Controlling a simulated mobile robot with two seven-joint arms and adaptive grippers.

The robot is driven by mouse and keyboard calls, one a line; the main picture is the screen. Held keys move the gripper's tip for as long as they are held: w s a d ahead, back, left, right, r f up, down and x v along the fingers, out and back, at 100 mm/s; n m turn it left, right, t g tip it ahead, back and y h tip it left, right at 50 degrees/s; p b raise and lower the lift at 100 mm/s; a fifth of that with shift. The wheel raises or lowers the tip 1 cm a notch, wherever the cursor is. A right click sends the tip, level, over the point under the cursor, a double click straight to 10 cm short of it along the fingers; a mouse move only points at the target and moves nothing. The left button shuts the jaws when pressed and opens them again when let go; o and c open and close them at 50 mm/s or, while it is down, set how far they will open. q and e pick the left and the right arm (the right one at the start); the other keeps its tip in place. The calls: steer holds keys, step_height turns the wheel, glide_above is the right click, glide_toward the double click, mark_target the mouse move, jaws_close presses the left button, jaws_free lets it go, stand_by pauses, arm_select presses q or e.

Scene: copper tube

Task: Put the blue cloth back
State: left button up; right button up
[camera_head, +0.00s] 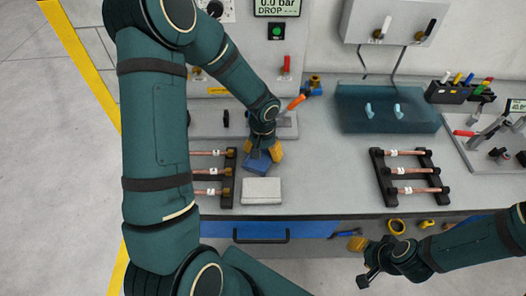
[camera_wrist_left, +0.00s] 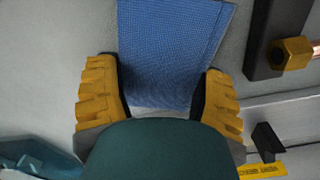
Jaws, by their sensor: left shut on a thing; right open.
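The blue cloth (camera_head: 257,163) lies at or just over the bench top, behind a light grey block (camera_head: 262,190). My left gripper (camera_head: 264,152) points down at it. In the left wrist view the cloth (camera_wrist_left: 172,45) extends out between the two yellow fingers of my left gripper (camera_wrist_left: 158,105), which is shut on it. The cloth's gripped edge is partly hidden by my wrist, and I cannot tell whether the cloth touches the bench. My right gripper (camera_head: 358,262) is open and empty, in front of the bench's front edge.
Racks with copper tubes stand left (camera_head: 228,178) and right (camera_head: 410,178) of the bench's middle. The bench between the grey block and right rack is clear.

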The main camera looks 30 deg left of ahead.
mark_target(263, 152)
arm_select(q)
steer(key=shift+f, duration=0.2)
steer(key=o, duration=1.1)
steer(key=shift+r, duration=0.1)
steer(key=shift+r, duration=0.25)
step_height(263, 152, up, 12)
steer(key=p, duration=0.1)
steer(key=shift+f, duration=0.15)
